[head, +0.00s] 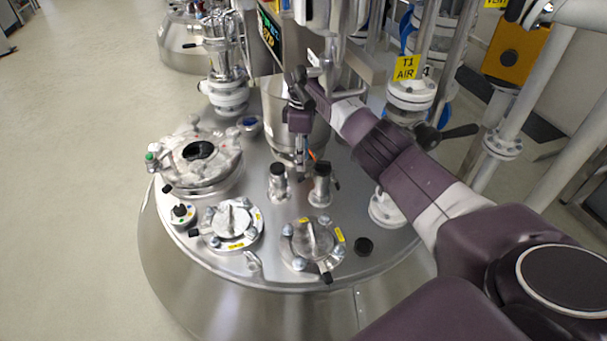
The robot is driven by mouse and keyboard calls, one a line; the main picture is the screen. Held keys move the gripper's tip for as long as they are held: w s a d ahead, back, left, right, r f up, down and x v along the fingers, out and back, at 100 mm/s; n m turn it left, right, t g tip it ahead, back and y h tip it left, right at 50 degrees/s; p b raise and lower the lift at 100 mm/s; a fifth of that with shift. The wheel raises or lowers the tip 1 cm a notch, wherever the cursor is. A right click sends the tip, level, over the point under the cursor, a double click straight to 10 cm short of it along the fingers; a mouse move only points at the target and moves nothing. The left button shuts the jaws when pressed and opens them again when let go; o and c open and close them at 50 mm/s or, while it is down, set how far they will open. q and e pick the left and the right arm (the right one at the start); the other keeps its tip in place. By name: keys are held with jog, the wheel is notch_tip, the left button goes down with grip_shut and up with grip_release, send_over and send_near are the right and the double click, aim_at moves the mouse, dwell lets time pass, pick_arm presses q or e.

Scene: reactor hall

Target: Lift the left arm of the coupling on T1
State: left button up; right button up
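The tank (205,255) is a large round steel vessel with a domed lid crowded with fittings. A yellow T1 AIR label (405,68) hangs on a pipe behind it at the right. My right arm reaches in from the lower right over the lid. My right gripper (302,160) points down near the lid's middle, in front of a steel cylinder and behind two short dark-capped fittings (278,182). Its fingers are too small to tell open from shut. I cannot clearly make out the coupling or its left arm. My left gripper is not in view.
Two flanged covers (232,222) (308,240) are at the front. A black-handled valve (445,135) and white pipes (520,110) stand at the right. The floor (75,180) at the left is clear.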

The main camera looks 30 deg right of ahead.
aim_at(302, 177)
notch_tip(302, 177, down, 6)
jog(key=shift+r+b, duration=0.1)
jog(key=shift+b, duration=0.85)
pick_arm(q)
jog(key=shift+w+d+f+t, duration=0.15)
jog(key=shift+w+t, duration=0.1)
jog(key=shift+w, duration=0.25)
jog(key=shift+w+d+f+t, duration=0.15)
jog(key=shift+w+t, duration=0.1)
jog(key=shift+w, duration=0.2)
pick_arm(e)
jog(key=shift+f, duration=0.6)
grip_shut()
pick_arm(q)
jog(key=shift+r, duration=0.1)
